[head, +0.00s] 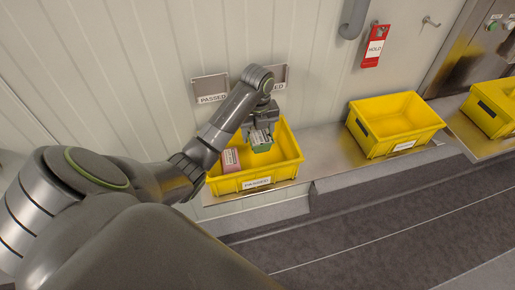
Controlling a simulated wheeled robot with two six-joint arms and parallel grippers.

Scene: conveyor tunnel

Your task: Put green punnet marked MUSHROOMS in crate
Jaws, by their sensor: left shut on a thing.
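The green punnet (262,147) is in my left gripper (261,129), over the inside of the left yellow crate (287,163). The crate has a PASSED label on its front. The gripper is shut on the punnet, and its fingers hide part of it. I cannot read the print on the punnet, nor tell whether it touches the crate's floor. A pink punnet (231,159) lies inside the same crate, to the left of the green one. My right gripper is not in view.
An empty yellow crate (364,135) stands to the right on the metal ledge (330,150). Another yellow crate (488,119) is at the far right edge. A red HOLD tag (375,45) hangs on the wall. A dark belt (370,220) runs in front of the ledge.

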